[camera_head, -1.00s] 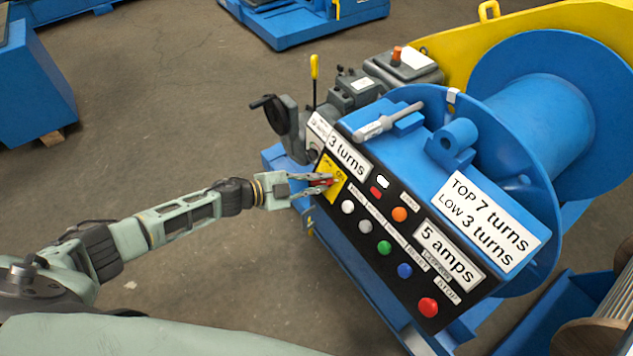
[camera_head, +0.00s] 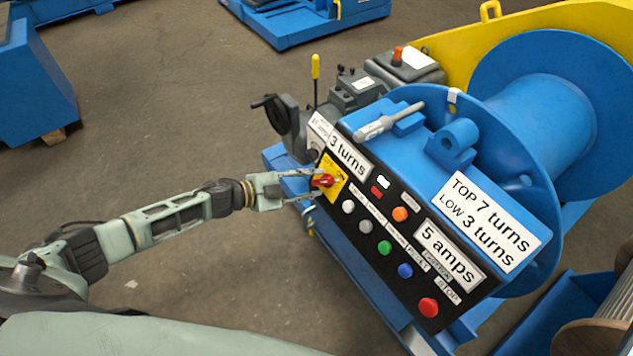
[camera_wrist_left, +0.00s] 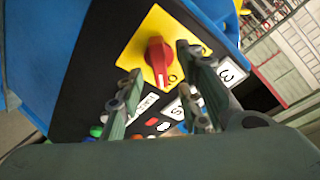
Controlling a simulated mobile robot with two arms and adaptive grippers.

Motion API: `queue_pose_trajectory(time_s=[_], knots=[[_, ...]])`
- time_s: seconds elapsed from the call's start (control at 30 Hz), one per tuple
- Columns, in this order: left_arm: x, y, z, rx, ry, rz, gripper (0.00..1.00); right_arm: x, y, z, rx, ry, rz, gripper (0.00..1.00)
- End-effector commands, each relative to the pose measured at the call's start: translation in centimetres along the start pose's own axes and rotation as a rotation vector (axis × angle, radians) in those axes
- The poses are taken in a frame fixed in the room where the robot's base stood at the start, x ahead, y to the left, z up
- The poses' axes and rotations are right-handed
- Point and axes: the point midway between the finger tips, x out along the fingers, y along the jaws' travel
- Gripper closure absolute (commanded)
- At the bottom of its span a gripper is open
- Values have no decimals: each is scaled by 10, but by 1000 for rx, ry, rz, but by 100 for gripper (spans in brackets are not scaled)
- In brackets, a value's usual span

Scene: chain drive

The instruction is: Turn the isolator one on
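The isolator is a red rotary knob (camera_head: 323,181) on a yellow plate (camera_head: 336,188) at the upper left end of the black control panel. In the left wrist view the red knob (camera_wrist_left: 158,61) stands on its yellow plate (camera_wrist_left: 150,30), with its grip pointing roughly up and down the picture. My left gripper (camera_head: 318,185) is at the knob, its fingers apart. In the left wrist view the open fingers (camera_wrist_left: 158,68) reach toward the knob, one on each side; contact cannot be told. My right gripper is not in view.
The black panel (camera_head: 380,215) carries several buttons, including a red stop button (camera_head: 428,307) and a green one (camera_head: 384,248). A hand crank (camera_head: 275,110) and a yellow-topped lever (camera_head: 315,68) stand behind the panel. Open floor (camera_head: 160,130) lies to the left.

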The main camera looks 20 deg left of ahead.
Motion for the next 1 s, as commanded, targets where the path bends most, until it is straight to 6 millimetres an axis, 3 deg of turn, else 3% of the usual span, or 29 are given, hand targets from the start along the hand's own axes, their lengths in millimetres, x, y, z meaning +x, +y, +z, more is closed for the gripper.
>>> queue_pose_trajectory(time_s=[0.2,0.4,0.6,1.0], knots=[[-50,2,1,2,-3,4,67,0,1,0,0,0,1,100],[-83,2,1,0,-2,3,67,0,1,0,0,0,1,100],[-96,1,0,1,-1,2,67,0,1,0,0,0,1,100],[-96,1,0,1,-1,1,67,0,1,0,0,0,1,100]])
